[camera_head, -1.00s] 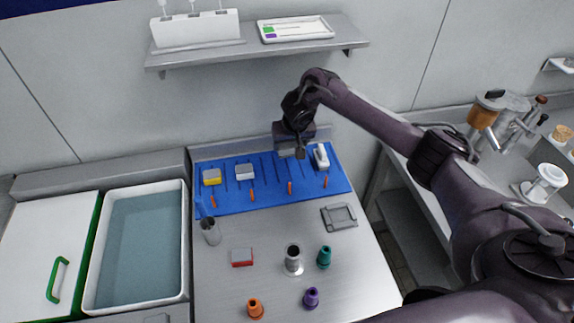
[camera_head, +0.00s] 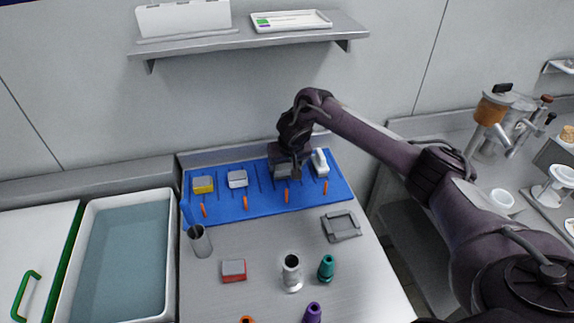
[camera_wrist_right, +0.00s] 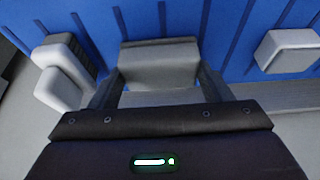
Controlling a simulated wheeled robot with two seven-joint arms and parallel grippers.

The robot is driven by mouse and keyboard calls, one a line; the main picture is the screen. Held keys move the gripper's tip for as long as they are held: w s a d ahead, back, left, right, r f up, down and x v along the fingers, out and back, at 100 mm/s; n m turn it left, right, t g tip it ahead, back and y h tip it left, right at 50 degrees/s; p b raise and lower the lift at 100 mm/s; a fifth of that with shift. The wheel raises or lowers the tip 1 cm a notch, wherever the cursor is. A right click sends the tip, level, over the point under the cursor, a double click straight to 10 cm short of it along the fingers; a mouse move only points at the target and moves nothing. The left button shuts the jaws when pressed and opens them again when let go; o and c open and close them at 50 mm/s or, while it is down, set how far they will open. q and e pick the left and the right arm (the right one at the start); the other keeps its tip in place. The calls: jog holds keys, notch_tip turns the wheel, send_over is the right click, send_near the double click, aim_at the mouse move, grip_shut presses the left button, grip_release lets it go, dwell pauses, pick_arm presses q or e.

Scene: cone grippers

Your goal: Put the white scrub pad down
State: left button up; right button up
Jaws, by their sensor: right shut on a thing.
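My right gripper (camera_head: 285,172) is over the back of the blue mat (camera_head: 225,208). In the right wrist view, its fingers (camera_wrist_right: 160,88) are shut on the white scrub pad (camera_wrist_right: 160,66), which looks pale grey there. The pad is low over the mat, between dark divider lines; I cannot tell whether it touches. In the head view, the gripper mostly hides it. My left gripper is not in view.
A white-topped pad (camera_head: 238,179) and a yellow pad (camera_head: 203,186) sit left on the mat. A white handled item (camera_head: 320,162) stands close at right. A shelf (camera_head: 250,38) hangs above.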

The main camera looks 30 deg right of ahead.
jog(key=shift+f, duration=0.15)
jog(key=o, duration=0.9)
jog(key=shift+f, duration=0.1)
jog(key=shift+o, duration=0.2)
jog(key=shift+r, duration=0.25)
jog(key=p+v, duration=0.4)
jog(key=v, duration=0.8)
